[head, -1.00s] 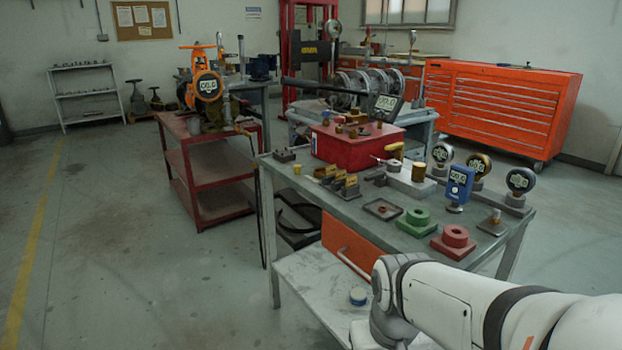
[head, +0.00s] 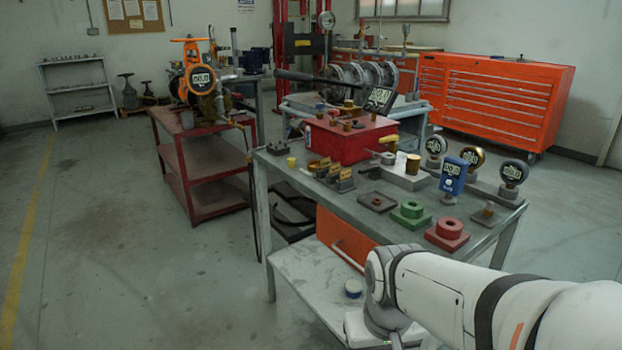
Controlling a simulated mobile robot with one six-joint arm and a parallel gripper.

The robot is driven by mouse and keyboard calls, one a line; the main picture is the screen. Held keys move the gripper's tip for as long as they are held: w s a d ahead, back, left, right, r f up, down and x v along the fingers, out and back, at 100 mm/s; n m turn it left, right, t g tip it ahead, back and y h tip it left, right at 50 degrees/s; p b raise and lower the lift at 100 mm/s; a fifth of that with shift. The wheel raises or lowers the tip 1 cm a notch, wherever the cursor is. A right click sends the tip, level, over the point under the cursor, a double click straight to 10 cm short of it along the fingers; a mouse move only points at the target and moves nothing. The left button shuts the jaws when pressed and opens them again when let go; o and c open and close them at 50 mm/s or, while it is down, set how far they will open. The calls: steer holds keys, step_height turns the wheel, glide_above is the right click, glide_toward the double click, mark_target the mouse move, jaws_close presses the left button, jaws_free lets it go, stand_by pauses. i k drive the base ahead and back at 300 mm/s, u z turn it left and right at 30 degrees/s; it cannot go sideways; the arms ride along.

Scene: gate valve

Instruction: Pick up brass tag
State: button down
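Several small brass-yellow tags (head: 346,173) stand on dark blocks at the left-middle of the grey workbench (head: 290,200), in front of the red box. They are small, and I cannot tell which one is the brass tag of the task. My gripper is out of the picture. Only white links of my arm show at the lower right, in front of the bench's near right corner.
On the bench are a red box (head: 350,139), a green block (head: 411,215), a red block (head: 447,234), a blue gauge (head: 453,177) and several round gauges. A red cart (head: 205,170) stands to the left. The floor at far left is clear.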

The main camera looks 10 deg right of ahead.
mark_target(345, 174)
steer(key=z, duration=3.15)
steer(key=k, duration=1.6)
steer(key=u, duration=2.2)
steer(key=i, duration=0.9)
